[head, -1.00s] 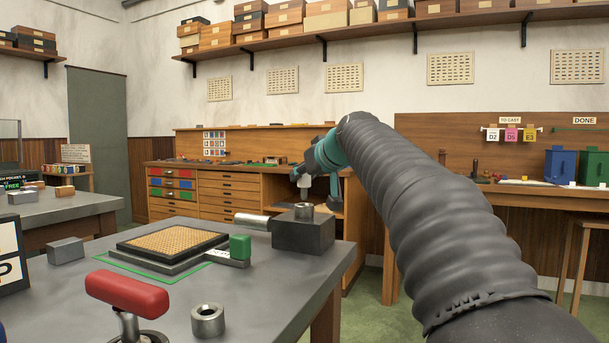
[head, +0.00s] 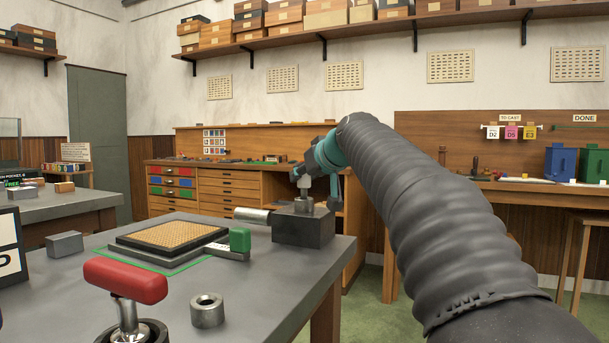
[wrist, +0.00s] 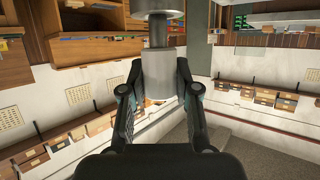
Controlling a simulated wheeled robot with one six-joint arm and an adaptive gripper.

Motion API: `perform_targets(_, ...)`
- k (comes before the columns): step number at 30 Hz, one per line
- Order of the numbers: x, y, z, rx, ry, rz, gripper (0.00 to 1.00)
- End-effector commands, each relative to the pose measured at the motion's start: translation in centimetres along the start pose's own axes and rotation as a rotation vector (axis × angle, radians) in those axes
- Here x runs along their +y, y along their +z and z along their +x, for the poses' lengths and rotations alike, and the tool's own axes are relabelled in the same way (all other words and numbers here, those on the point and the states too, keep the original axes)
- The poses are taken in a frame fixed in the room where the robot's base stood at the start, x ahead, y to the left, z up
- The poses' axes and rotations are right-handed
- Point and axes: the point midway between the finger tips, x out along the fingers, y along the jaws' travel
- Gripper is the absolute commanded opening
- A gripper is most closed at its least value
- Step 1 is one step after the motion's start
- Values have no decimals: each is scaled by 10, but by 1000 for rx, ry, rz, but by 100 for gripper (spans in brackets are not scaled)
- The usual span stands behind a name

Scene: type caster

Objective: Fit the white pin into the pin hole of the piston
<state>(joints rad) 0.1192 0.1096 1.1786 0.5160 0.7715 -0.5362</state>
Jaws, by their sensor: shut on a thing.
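My gripper (head: 306,180) is shut on the white pin (wrist: 159,84) and points down above a dark block (head: 303,230) at the table's right end. In the wrist view, the pin's wide pale body is between the fingers, and a narrower grey shank runs from it to a wider grey cylinder at the frame's top edge. A short grey cylinder (head: 304,206), seemingly the piston, stands on the block directly under the pin. The shank appears to meet its top. Its hole is hidden, so I cannot tell how deep the shank sits.
A horizontal grey cylinder (head: 252,215) adjoins the block's left side. A loose metal ring (head: 208,311) and a red-handled lever (head: 126,281) are in front. The table between is clear.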

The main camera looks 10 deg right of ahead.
Motion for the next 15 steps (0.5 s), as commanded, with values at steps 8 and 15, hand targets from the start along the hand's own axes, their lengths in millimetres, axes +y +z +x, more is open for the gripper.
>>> perform_targets(8,0,6,2,1,0,0,0)
perform_targets(15,0,11,4,1,0,0,0)
